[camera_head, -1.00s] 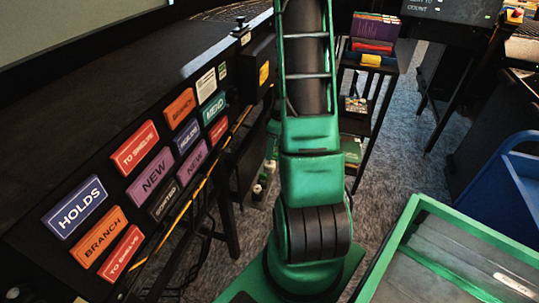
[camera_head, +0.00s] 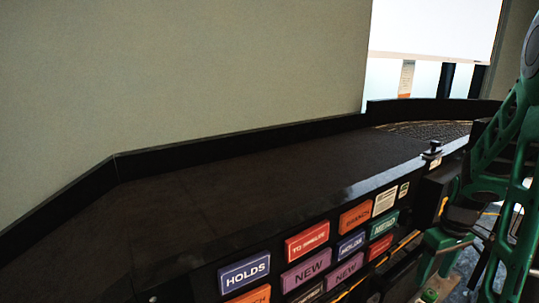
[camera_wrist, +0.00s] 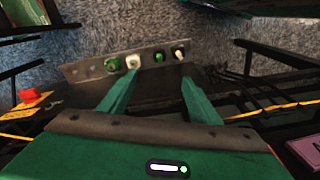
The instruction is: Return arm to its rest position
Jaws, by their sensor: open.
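My green arm (camera_head: 510,190) stands at the right edge of the head view, partly cut off, beside the black sorter conveyor. Its links are folded together there, and I cannot pick out the fingertips in that view. In the wrist view my gripper (camera_wrist: 157,77) points down toward the floor. Its two green fingers are spread apart with nothing between them. A metal strip with several green and white knobs (camera_wrist: 133,63) shows beyond the fingertips, apart from them.
The black conveyor bed (camera_head: 230,200) is bare. Coloured labels line its front, among them a blue HOLDS label (camera_head: 244,271). A red button (camera_wrist: 29,96) is at the left of the wrist view. Black frame bars (camera_wrist: 275,52) flank the gripper on the right.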

